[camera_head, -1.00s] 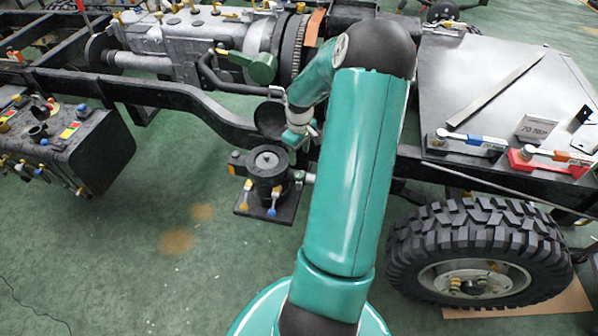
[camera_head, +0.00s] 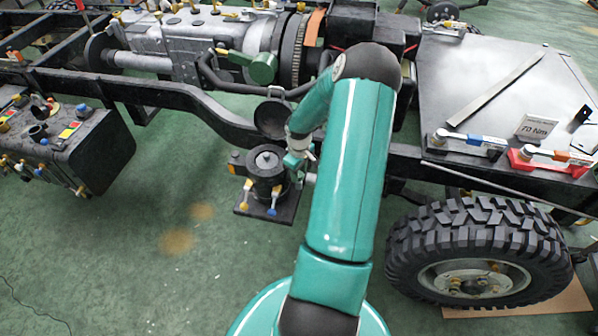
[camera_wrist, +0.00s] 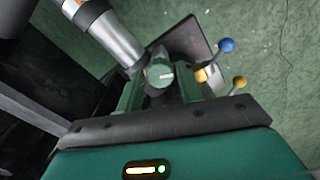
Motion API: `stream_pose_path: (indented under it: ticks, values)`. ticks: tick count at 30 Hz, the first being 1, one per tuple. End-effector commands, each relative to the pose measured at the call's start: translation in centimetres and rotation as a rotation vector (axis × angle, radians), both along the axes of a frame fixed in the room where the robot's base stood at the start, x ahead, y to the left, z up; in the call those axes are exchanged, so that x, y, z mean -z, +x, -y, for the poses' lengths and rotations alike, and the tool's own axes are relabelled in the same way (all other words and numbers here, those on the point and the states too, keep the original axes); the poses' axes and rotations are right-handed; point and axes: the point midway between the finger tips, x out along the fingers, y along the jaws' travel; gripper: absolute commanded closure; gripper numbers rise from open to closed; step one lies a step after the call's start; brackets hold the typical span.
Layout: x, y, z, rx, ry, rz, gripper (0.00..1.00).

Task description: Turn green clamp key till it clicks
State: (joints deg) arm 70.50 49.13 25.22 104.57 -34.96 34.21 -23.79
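A round green knob with a white mark (camera_wrist: 160,75), which looks like the clamp key, shows in the wrist view. It sits over the black canister (camera_head: 268,165), which stands on a square plate beside the dark frame rail. My gripper (camera_wrist: 162,88) has its two green fingers apart, one on each side of the knob. I cannot tell whether they touch it. In the head view my gripper (camera_head: 296,163) is small, at the canister's right side, and partly hidden by my own arm. The key cannot be made out clearly there.
A blue-tipped lever (camera_wrist: 226,46) and a yellow-tipped lever (camera_wrist: 239,82) stick out near the canister. A silver cylinder (camera_wrist: 115,40) lies close on the left in the wrist view. Green floor (camera_head: 130,250) is clear at left.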

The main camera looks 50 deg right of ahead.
Motion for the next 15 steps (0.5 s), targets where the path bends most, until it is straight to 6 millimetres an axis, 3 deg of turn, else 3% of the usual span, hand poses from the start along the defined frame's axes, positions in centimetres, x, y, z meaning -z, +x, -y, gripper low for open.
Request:
stream_pose_path:
  ticks: [1,4,15]
  values:
    - [-0.01,-0.01,-0.01,0.000,0.000,0.000,0.74]
    - [-0.01,-0.01,-0.01,0.000,0.000,0.000,0.93]
    - [-0.03,0.01,-0.02,0.043,-0.001,-0.001,0.93]
